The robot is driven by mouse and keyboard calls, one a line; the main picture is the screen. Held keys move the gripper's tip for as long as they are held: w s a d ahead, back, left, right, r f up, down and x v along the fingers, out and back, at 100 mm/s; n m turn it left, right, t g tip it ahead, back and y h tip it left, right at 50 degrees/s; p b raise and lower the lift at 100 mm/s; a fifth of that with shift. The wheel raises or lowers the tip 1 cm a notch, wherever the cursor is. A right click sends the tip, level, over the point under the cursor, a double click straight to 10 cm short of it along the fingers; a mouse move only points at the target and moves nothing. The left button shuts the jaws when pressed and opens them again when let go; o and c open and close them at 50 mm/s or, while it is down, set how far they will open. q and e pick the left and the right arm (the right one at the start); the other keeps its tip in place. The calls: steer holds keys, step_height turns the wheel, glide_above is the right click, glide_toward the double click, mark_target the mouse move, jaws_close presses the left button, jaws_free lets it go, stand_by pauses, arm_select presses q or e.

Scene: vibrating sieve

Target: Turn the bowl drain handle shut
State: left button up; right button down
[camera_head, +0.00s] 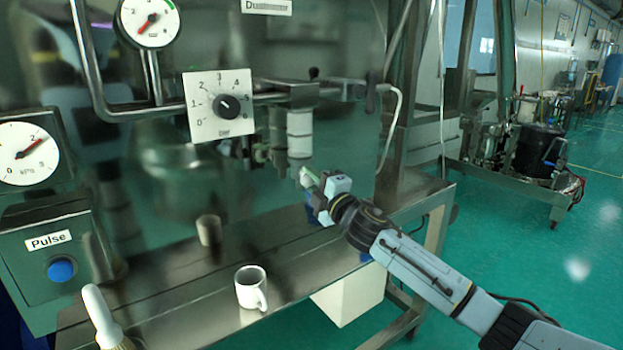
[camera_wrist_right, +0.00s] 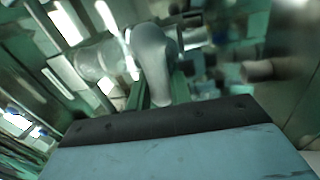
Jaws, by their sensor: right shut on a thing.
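My right gripper (camera_head: 309,178) reaches in from the right, below the clear cylinder under the machine. In the right wrist view, its green fingers (camera_wrist_right: 155,92) are closed on a smooth grey, rounded handle (camera_wrist_right: 152,47), which I take to be the bowl drain handle. My left gripper is not in view.
A white mug (camera_head: 250,289) stands on the steel bench (camera_head: 190,310), with a brush (camera_head: 97,312) at the front left. A dial panel (camera_head: 219,106) hangs above. A white box (camera_head: 349,294) sits below the bench edge. Green floor (camera_head: 480,250) is open at the right.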

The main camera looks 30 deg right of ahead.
steer(key=shift+f+n, duration=0.1)
steer(key=shift+n, duration=0.5)
steer(key=c, duration=1.3)
jaws_free()
steer(key=shift+b+v, duration=1.15)
steer(key=shift+v, duration=5.6)
steer(key=shift+d, duration=0.1)
